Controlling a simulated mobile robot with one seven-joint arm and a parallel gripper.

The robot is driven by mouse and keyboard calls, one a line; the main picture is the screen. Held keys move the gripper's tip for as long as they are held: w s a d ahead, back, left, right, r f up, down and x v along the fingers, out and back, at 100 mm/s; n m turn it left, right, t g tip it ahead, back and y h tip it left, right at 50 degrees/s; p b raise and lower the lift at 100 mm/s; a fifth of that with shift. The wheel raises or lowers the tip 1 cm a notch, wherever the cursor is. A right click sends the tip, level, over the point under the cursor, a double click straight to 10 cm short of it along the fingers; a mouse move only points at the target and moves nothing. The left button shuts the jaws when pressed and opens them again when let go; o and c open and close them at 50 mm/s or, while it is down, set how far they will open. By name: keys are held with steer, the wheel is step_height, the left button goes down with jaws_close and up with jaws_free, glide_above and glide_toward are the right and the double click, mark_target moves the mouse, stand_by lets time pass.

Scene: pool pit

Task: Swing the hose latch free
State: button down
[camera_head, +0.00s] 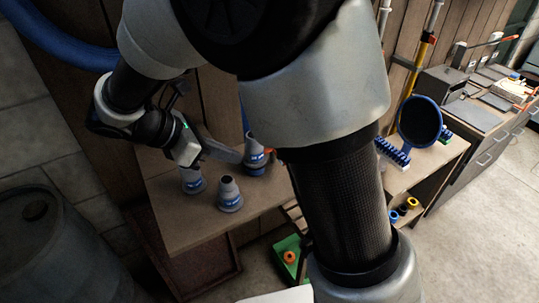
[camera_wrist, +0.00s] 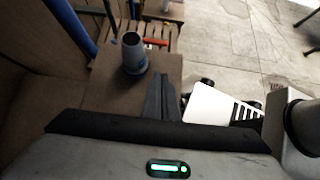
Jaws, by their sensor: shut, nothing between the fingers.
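Grey hose fittings with blue bands stand upright on a brown bench (camera_head: 165,217): a left one (camera_head: 192,183), a front one (camera_head: 230,197) and a back one (camera_head: 255,152). A small red-orange part shows beside the back fitting; I cannot tell whether it is the hose latch. My gripper (camera_head: 238,156) reaches over the bench, its fingers close to the back fitting in the picture; contact cannot be told. In the wrist view the fingers (camera_wrist: 161,80) are together and empty. One fitting (camera_wrist: 133,55) stands to their left, apart from them.
A thick blue hose (camera_head: 60,40) hangs at upper left, above a dark barrel (camera_head: 55,245). A green box (camera_head: 290,258) lies below the bench. A shelf with a round blue-rimmed item (camera_head: 419,122) stands right. Open paved floor (camera_head: 480,230) lies at right.

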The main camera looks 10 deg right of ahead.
steer(key=x, duration=0.9)
steer(key=shift+d+f, duration=0.1)
steer(key=shift+f, duration=0.1)
steer(key=d, duration=0.1)
steer(key=w+d, duration=0.1)
steer(key=d, duration=0.1)
steer(key=shift+d+f, duration=0.15)
steer(key=shift+d, duration=0.05)
steer(key=shift+w+d, duration=0.2)
steer(key=shift+d, duration=0.25)
